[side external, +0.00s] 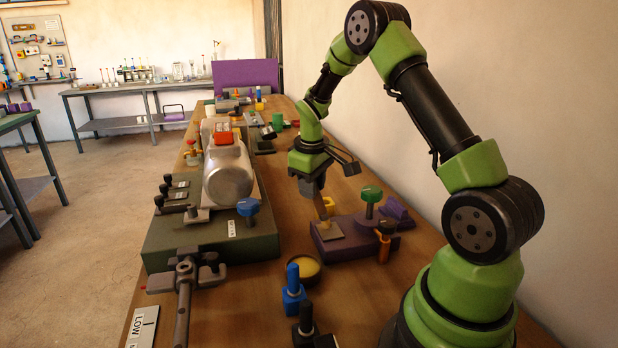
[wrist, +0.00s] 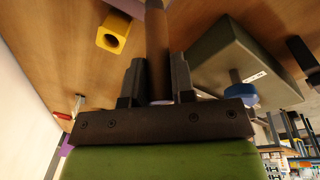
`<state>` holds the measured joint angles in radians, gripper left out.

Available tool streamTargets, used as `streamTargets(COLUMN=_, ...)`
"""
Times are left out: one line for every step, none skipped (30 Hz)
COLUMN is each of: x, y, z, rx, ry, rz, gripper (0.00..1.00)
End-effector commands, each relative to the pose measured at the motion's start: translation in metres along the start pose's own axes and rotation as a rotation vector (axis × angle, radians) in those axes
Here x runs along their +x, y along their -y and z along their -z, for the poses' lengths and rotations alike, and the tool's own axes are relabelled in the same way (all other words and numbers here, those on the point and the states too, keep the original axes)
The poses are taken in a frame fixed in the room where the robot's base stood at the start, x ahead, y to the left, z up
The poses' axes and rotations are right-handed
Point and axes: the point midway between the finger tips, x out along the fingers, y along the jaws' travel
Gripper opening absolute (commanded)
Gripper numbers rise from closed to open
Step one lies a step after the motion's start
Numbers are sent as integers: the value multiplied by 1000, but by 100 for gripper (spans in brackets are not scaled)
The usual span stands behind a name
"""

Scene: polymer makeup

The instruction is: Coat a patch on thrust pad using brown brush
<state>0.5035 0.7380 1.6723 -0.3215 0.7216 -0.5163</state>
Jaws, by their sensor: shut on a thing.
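My gripper (side external: 314,188) is shut on the brown brush (side external: 322,208) and points down. The brush's brown handle (wrist: 157,45) runs between the two fingers in the wrist view. In the side view the brush's lower end is at or just above a tan plate (side external: 329,231) on a purple block (side external: 345,245). I take this plate to be the thrust pad. I cannot tell whether the bristles touch it, and no coated patch can be made out. A round dark dish with yellow contents (side external: 306,267) stands on the table in front of the block.
A yellow holder (side external: 329,205) stands close behind the brush; its square hole (wrist: 113,38) shows in the wrist view. A green knob (side external: 371,194) and an orange-handled tool (side external: 384,246) are right of the pad. A blue holder (side external: 293,291) is in front. A large grey-green machine (side external: 215,237) is left.

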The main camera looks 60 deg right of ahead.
Motion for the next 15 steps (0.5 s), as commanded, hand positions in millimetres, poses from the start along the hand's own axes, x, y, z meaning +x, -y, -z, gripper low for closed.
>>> streamTargets(x=-1, y=4, z=-4, rx=-2, ry=2, rz=1, gripper=0)
streamTargets(x=-1, y=5, z=-6, rx=-1, ry=2, rz=1, gripper=0)
streamTargets(x=-2, y=8, z=-8, rx=-2, ry=1, rz=0, gripper=0)
streamTargets(x=-2, y=10, z=-10, rx=-2, ry=2, rz=0, gripper=0)
streamTargets(x=-2, y=11, z=-12, rx=-2, ry=2, rz=0, gripper=0)
streamTargets(x=-3, y=14, z=-15, rx=-2, ry=2, rz=1, gripper=0)
streamTargets(x=-3, y=15, z=-17, rx=-2, ry=1, rz=1, gripper=0)
streamTargets(x=-3, y=17, z=-20, rx=-2, ry=2, rz=1, gripper=0)
streamTargets(x=-4, y=19, z=-22, rx=-1, ry=1, rz=0, gripper=0)
streamTargets(x=-4, y=21, z=-24, rx=-1, ry=2, rz=0, gripper=0)
streamTargets(x=-5, y=23, z=-26, rx=-2, ry=2, rz=0, gripper=0)
streamTargets(x=-5, y=25, z=-28, rx=-1, ry=1, rz=0, gripper=0)
streamTargets(x=-5, y=27, z=-31, rx=-1, ry=2, rz=0, gripper=0)
streamTargets(x=-6, y=29, z=-33, rx=-2, ry=2, rz=0, gripper=0)
streamTargets(x=-6, y=31, z=-35, rx=-2, ry=2, rz=0, gripper=0)
